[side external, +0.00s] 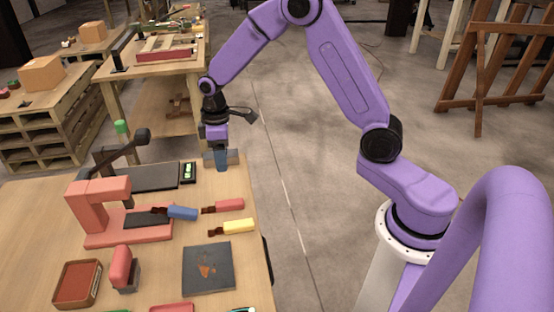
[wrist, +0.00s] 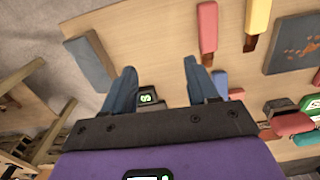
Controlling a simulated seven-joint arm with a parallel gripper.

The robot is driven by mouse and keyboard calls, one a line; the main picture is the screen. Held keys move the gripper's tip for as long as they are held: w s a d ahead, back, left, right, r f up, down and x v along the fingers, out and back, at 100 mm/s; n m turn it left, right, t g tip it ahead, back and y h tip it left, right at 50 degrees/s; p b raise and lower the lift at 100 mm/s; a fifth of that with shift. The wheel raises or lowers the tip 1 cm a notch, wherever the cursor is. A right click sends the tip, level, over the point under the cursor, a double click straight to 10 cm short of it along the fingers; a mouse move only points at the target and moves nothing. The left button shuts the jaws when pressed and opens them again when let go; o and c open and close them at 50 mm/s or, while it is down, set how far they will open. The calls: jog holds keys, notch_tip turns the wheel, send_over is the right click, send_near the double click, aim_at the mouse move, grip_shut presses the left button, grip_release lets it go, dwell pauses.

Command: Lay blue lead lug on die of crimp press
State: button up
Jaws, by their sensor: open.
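The blue lead lug (side external: 182,213) lies at the right end of the pink crimp press (side external: 82,215), its dark brown tip pointing left over the dark die strip (side external: 145,220). I cannot tell whether the tip rests on the die or just above it. In the wrist view a part of the blue lug (wrist: 220,80) shows beside the right finger; the rest is hidden by my gripper. My gripper (side external: 221,168) points down near the table's back right corner, behind and right of the lug and apart from it. In the wrist view its blue fingers (wrist: 159,74) are spread and empty.
A red lug (side external: 229,205) and a yellow lug (side external: 238,226) lie right of the blue one. A dark square plate (side external: 208,269) is in front. A grey-blue block (wrist: 90,60) lies near my gripper. A green display (side external: 188,173) stands left of it.

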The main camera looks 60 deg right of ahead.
notch_tip(320, 180, up, 9)
jog(key=s+a+r+n, duration=0.1)
jog(key=s+a, duration=0.2)
jog(key=s, duration=0.7)
jog(key=s+a+n, duration=0.1)
jog(key=s+a, duration=0.1)
jog(key=s, duration=0.8)
jog(key=s+d+n, duration=0.1)
jog(key=s, duration=0.5)
jog(key=s+d+f+n, duration=0.1)
jog(key=s+d, duration=0.1)
jog(key=s, duration=0.4)
jog(key=shift+s+d, duration=0.25)
jog(key=shift+s, duration=0.1)
